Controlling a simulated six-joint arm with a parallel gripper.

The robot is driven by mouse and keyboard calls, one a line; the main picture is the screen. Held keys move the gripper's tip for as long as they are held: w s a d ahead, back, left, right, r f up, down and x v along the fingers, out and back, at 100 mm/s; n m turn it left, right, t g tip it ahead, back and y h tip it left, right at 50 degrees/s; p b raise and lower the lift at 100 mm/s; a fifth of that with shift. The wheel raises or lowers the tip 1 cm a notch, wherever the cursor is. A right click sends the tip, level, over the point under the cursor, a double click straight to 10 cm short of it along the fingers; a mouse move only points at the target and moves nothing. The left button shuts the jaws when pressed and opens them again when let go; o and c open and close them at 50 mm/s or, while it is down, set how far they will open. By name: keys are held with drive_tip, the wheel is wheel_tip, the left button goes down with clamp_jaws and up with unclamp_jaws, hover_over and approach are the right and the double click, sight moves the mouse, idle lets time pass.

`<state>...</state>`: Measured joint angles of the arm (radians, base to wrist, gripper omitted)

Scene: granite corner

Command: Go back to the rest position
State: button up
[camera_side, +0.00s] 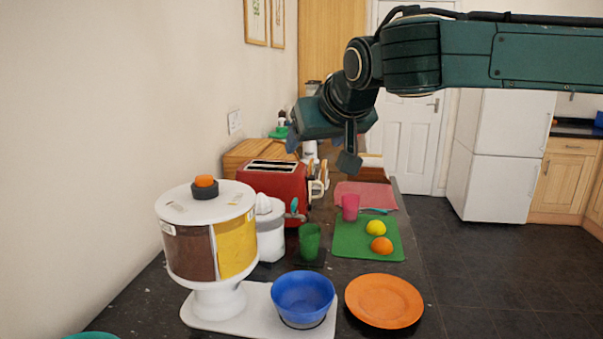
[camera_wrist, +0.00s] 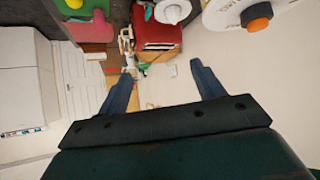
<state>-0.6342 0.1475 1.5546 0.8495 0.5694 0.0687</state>
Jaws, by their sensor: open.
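My gripper (camera_wrist: 162,92) is open and empty, with its two fingers spread apart in the wrist view. In the side view my gripper (camera_side: 328,155) hangs in the air above the counter, above and behind the red toaster (camera_side: 272,187). Nothing is between the fingers and nothing touches them. My dark green arm reaches in from the right at the top of the side view.
On the dark counter stand a cereal dispenser (camera_side: 207,235), a blue bowl (camera_side: 303,297), an orange plate (camera_side: 384,301), a green cup (camera_side: 310,241), a pink cup (camera_side: 351,207) and a green board (camera_side: 350,240) with a lemon (camera_side: 376,228) and an orange (camera_side: 381,245). The wall is at left.

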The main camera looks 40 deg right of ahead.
drive_tip(key=s+d+f+n+g+y, duration=0.15)
drive_tip(key=s+d+f, duration=0.25)
drive_tip(key=s+d, duration=0.85)
drive_tip(key=s+f+g, duration=0.1)
drive_tip(key=s+f, duration=0.4)
drive_tip(key=s, duration=0.4)
drive_tip(key=s+d+f+n+g+y, duration=0.1)
drive_tip(key=s+f+g, duration=0.1)
drive_tip(key=s+f, duration=0.3)
drive_tip(key=s, duration=0.4)
drive_tip(key=shift+d+f, duration=0.15)
drive_tip(key=shift+d, duration=0.15)
drive_tip(key=shift+y, duration=0.25)
